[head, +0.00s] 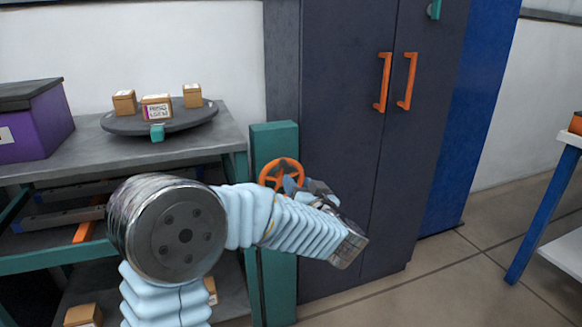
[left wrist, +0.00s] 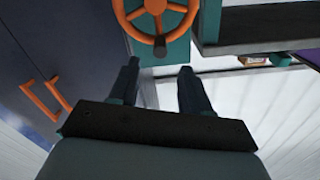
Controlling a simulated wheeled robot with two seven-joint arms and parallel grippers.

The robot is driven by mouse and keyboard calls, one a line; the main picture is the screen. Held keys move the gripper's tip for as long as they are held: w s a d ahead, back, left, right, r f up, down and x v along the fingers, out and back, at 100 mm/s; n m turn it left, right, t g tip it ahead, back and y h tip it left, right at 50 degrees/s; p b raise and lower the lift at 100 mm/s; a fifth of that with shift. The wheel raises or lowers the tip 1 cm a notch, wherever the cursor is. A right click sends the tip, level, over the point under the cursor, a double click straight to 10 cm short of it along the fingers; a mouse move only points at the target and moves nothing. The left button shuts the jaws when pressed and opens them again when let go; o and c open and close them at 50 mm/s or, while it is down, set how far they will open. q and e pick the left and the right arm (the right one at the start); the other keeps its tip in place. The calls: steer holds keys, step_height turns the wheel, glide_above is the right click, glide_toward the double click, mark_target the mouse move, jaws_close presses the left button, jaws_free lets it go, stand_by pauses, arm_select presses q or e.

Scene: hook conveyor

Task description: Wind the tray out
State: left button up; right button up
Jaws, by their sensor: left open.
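An orange handwheel (head: 279,166) with spokes sits at the upper part of a teal post (head: 272,132), beside the grey bench. It also shows at the top of the left wrist view (left wrist: 160,13). My left gripper (head: 304,186) is close in front of the wheel and partly covers it in the head view. In the left wrist view its two dark fingers (left wrist: 159,68) are apart with nothing between them, pointing towards the wheel's lower rim. They appear apart from it. I cannot clearly make out the tray; grey rails (head: 72,190) show under the bench top. My right gripper is out of view.
A round grey plate (head: 190,120) with small cardboard boxes stands on the bench, beside a purple box (head: 35,120). A dark cabinet (head: 345,150) with orange handles stands right of the post. Floor is clear before the cabinet; a blue-legged white table (head: 540,215) is far right.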

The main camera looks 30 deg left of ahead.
mark_target(289, 171)
arm_select(q)
steer(key=x, duration=0.9)
steer(key=shift+a+p, duration=0.1)
steer(key=shift+p, duration=0.2)
steer(key=shift+c, duration=0.2)
jaws_close()
